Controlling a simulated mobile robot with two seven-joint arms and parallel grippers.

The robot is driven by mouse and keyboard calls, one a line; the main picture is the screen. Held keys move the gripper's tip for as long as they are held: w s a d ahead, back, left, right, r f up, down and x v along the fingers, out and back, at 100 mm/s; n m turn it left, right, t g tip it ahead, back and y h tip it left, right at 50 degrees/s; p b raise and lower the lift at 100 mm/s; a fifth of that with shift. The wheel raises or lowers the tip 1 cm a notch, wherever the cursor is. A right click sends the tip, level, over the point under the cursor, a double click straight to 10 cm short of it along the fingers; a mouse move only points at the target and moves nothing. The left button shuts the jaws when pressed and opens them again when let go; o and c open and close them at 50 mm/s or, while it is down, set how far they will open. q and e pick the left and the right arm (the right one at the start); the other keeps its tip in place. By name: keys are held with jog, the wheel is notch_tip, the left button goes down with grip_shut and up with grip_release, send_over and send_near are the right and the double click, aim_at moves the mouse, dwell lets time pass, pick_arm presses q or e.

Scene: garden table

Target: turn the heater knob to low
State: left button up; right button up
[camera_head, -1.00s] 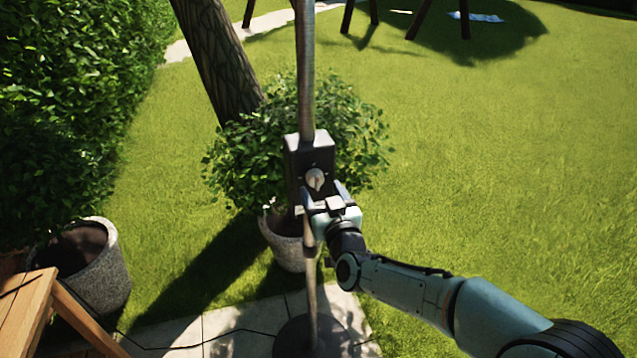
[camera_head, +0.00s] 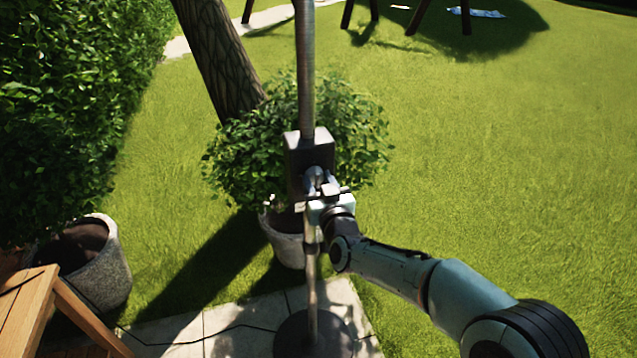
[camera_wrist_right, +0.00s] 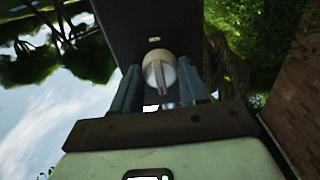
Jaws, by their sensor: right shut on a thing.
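The heater's dark control box (camera_head: 309,148) is fixed on an upright metal pole. Its pale round knob (camera_head: 315,174) is on the face toward me, partly covered by my gripper in the head view. My right gripper (camera_head: 319,186) is at the knob, with a finger on either side, shut on it. In the right wrist view the knob (camera_wrist_right: 160,74) shows between the two fingers, with a ridge across its face that stands nearly upright in that picture. Marks by the knob are too small to read. My left gripper is not in view.
The pole stands on a round dark base (camera_head: 312,335) on paving slabs. A potted bush (camera_head: 350,130) is close behind the box. A wooden table corner (camera_head: 25,300) and a stone pot (camera_head: 100,275) are at the left. Open grass lies to the right.

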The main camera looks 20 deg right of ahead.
jog(key=shift+f+m+b, duration=0.1)
jog(key=shift+m+b, duration=0.4)
jog(key=shift+b, duration=0.15)
jog(key=m+b, duration=0.3)
jog(key=shift+m+b, duration=0.85)
jog(key=shift+m, duration=0.15)
jog(key=m+b, duration=0.3)
jog(key=m, duration=0.2)
jog(key=shift+b, duration=0.3)
pick_arm(q)
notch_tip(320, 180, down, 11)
jog(key=b, duration=0.2)
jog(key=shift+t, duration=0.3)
pick_arm(e)
jog(key=m, duration=0.5)
jog(key=shift+m, duration=0.3)
jog(key=o, duration=1.1)
jog(key=shift+c, duration=0.2)
